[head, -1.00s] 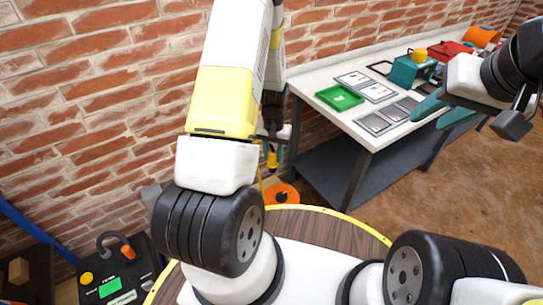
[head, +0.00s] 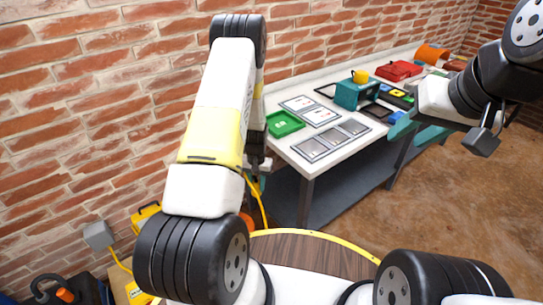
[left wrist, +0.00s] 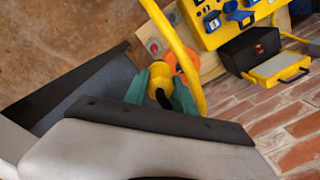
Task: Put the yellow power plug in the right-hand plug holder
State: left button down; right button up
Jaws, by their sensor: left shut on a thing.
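My left gripper (left wrist: 160,92) is shut on the yellow power plug (left wrist: 158,72), which sits between its teal fingers in the left wrist view. A thick yellow cable (left wrist: 178,45) shows beside the plug. In the head view my left gripper (head: 260,182) hangs beyond my left arm, mostly hidden by it, with a yellow cable (head: 258,205) curving down from it. My right gripper (head: 418,130) is at the right, by the bench's front edge, its teal fingers apart and empty. I cannot pick out the right-hand plug holder for certain in either view.
A white bench (head: 297,160) along the brick wall carries a green tray (head: 284,124), framed cards and a teal box (head: 350,95). A yellow panel (left wrist: 212,38) with blue sockets and a black-and-yellow case (left wrist: 280,68) show in the left wrist view. A grey box (head: 98,236) is on the wall.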

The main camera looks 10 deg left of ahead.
pick_arm(q)
jog(key=shift+n, duration=0.3)
jog(key=shift+s+a+f, duration=0.75)
jog(key=shift+s+f, duration=1.25)
jog(key=shift+f, duration=4.8)
jog(key=shift+s+a+f, duration=0.75)
jog(key=shift+s+f, duration=1.25)
jog(key=shift+f, duration=4.75)
jog(key=shift+s+a+f, duration=0.75)
jog(key=shift+s+f, duration=1.25)
jog(key=shift+f, duration=4.8)
jog(key=shift+f, duration=0.35)
jog(key=shift+f, duration=0.3)
jog(key=shift+c, duration=2.3)
grip_release()
